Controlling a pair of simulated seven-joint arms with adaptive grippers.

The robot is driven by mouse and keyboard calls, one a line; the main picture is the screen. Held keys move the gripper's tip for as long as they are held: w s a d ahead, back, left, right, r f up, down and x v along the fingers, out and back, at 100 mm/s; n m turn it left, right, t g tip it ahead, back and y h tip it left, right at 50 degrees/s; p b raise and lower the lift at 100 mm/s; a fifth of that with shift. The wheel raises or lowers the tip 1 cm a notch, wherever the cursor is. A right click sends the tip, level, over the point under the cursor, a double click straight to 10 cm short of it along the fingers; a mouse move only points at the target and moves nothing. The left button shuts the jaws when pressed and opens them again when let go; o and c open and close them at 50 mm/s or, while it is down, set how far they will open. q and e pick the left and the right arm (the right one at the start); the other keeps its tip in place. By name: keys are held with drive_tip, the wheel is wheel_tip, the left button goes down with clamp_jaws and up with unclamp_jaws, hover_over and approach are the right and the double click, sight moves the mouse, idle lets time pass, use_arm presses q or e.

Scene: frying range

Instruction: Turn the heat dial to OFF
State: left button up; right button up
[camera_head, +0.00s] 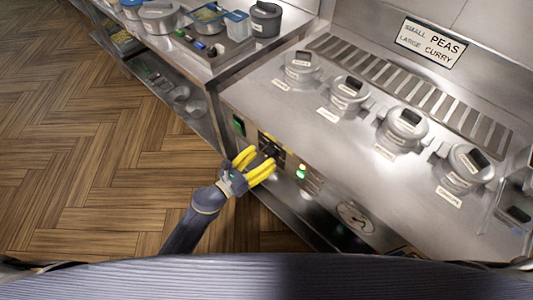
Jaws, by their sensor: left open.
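The heat dial is on the control panel (308,182) along the front of the steel range, but I cannot tell for certain which part it is. A dark control (268,143) shows just beyond my left gripper's fingers, and its setting cannot be read. My left gripper (259,164) has yellow fingers spread apart and empty, close in front of the panel. The fingers hide part of the panel. I cannot tell whether they touch it. My right gripper is not in view.
A green switch (239,125) and a lit green light (301,172) flank the gripper. A round gauge (355,217) is further right. Several lidded pots, one of them here (349,92), sit in the range top. A side counter (190,62) holds containers. The wooden floor (110,160) is clear.

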use_arm(q)
drive_tip(key=shift+x, duration=1.25)
drive_tip(key=c, duration=1.3)
drive_tip(key=shift+o, duration=0.2)
